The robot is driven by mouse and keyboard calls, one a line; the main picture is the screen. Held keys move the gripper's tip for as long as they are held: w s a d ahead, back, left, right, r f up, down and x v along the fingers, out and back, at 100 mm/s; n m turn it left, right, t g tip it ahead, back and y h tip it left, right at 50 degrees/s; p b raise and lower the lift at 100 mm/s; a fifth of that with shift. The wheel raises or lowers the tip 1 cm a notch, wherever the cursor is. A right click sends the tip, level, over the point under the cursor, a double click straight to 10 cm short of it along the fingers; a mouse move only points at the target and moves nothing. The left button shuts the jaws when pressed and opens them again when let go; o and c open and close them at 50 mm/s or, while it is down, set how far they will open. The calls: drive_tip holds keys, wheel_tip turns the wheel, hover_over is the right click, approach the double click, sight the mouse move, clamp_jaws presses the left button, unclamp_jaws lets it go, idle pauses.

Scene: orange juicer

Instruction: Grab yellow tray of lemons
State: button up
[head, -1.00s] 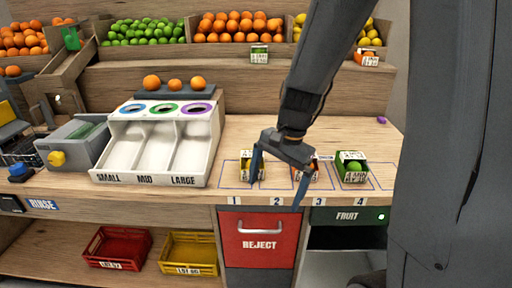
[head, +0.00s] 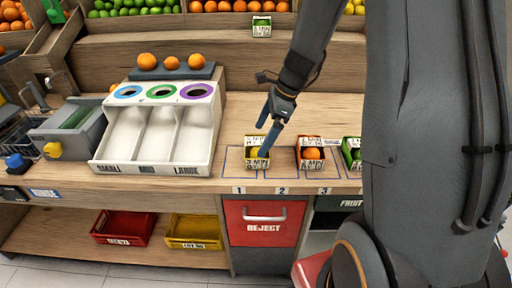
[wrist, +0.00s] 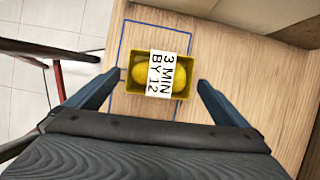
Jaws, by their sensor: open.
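The yellow tray of lemons (head: 251,160) stands upright in the outlined spot marked 1 on the wooden counter. The wrist view shows the tray (wrist: 131,76) with two lemons (wrist: 146,76) under a white label reading "3 MIN BY 12". My gripper (head: 265,132) is open and empty, pointing down close above the tray. In the wrist view its two fingers (wrist: 160,90) lie left and right of the tray, apart from it. One finger hides part of the tray in the head view.
The white sorter (head: 160,128) is to the left. A red reject drawer (head: 262,222) sits below the counter edge. Red (head: 124,228) and yellow (head: 195,231) crates are on the lower shelf.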

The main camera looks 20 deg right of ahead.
sight(258, 141)
drive_tip(key=shift+p+x, duration=0.55)
drive_tip(key=shift+x, duration=1.65)
drive_tip(key=shift+w+a+r, duration=0.1)
drive_tip(key=shift+r, duration=0.05)
drive_tip(key=c, duration=0.9)
